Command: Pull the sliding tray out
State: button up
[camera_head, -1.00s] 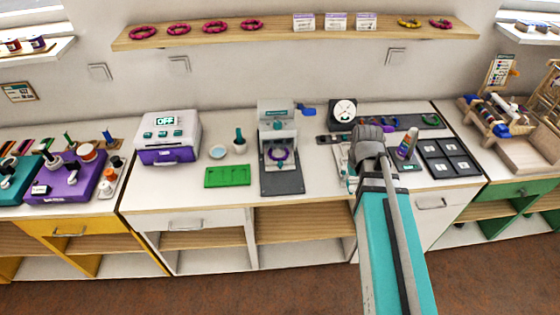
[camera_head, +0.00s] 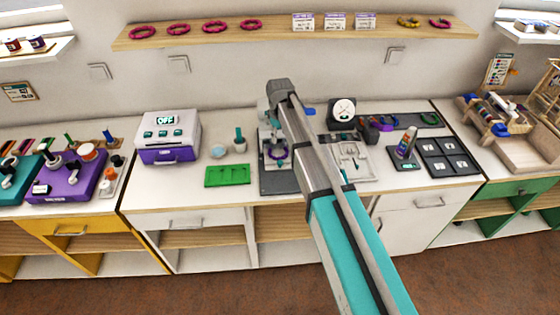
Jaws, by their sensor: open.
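A white oven-like box (camera_head: 175,128) marked OFF stands on the counter at the left. Its purple tray front (camera_head: 166,155) has a small handle and sits flush in the lower part of the box. My gripper (camera_head: 278,95) is at the far end of my teal and grey arm, over the grey press machine (camera_head: 275,183), well to the right of the purple tray front. It holds nothing that I can see. Its fingers are small and mostly hidden by my arm.
A purple machine (camera_head: 72,183) stands to the left. A bottle (camera_head: 406,143) and a black compartment board (camera_head: 447,158) are at the right.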

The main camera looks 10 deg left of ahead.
aim_at(280, 162)
jog(key=shift+d+f, duration=0.1)
jog(key=shift+f, duration=0.05)
notch_tip(280, 162, down, 14)
jog(key=b, duration=1.3)
jog(key=shift+r+b, duration=0.25)
jog(key=shift+b, duration=0.15)
dwell(0.4)
grip_shut()
